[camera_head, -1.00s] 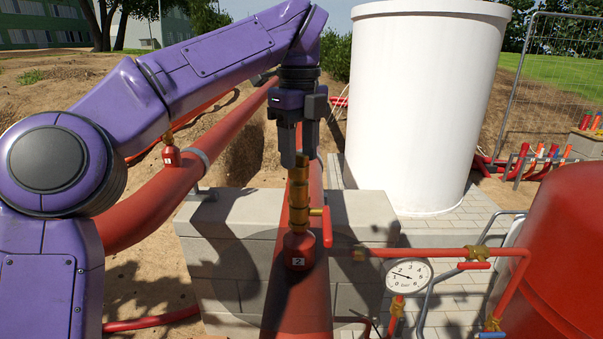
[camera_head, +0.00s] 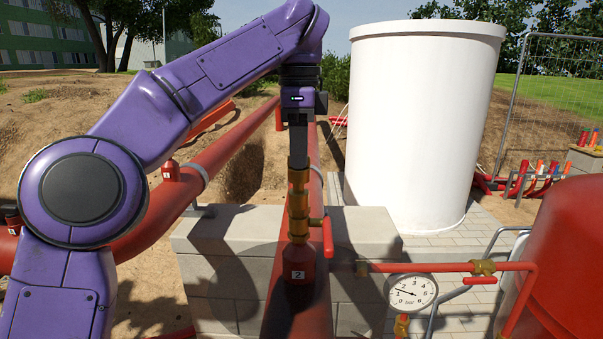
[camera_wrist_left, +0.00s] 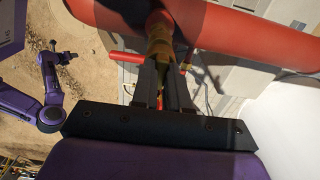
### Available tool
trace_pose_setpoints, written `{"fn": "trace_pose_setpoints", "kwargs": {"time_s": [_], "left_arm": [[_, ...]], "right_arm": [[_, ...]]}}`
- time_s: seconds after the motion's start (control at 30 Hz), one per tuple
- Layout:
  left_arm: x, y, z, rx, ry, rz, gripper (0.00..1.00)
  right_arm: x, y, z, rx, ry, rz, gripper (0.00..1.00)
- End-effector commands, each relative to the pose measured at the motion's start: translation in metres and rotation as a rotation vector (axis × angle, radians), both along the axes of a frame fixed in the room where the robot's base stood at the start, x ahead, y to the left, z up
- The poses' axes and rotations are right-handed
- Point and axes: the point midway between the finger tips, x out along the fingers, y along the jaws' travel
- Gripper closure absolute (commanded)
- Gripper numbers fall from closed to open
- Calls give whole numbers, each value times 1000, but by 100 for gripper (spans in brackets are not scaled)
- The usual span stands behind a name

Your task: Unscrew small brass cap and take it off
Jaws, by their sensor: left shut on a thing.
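The small brass cap (camera_head: 298,174) is at the top of an upright brass valve stack (camera_head: 299,205) on a red fitting marked 2 (camera_head: 298,262). My left gripper (camera_head: 298,160) comes straight down onto the stack from above and is shut on the cap. In the left wrist view, the two dark fingers of my left gripper (camera_wrist_left: 161,82) flank the brass, and the brass valve (camera_wrist_left: 159,48) runs up to the red pipe. The fingers hide part of the cap, so I cannot tell whether it is still threaded on.
A red lever (camera_head: 328,236) stands right of the stack. A pressure gauge (camera_head: 411,292) and thin red pipe are to the right, near a red tank (camera_head: 565,255). A grey block wall (camera_head: 225,245) lies behind, with a white tank (camera_head: 420,120) beyond.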

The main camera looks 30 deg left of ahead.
Motion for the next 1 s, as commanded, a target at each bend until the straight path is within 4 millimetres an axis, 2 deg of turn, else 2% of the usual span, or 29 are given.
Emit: {"fn": "trace_pose_setpoints", "kwargs": {"time_s": [0.23,0.7,0.93,0.97,1.0], "left_arm": [[0,0,6,0,0,0,100],[0,0,44,0,1,-3,100],[0,0,42,0,1,-2,100],[0,0,42,0,1,-2,96],[0,0,42,0,1,-2,100]], "right_arm": [[0,0,6,0,0,0,57],[0,0,43,0,0,0,57],[0,0,41,0,0,0,57],[0,0,41,0,0,0,57],[0,0,41,0,0,0,57]]}}
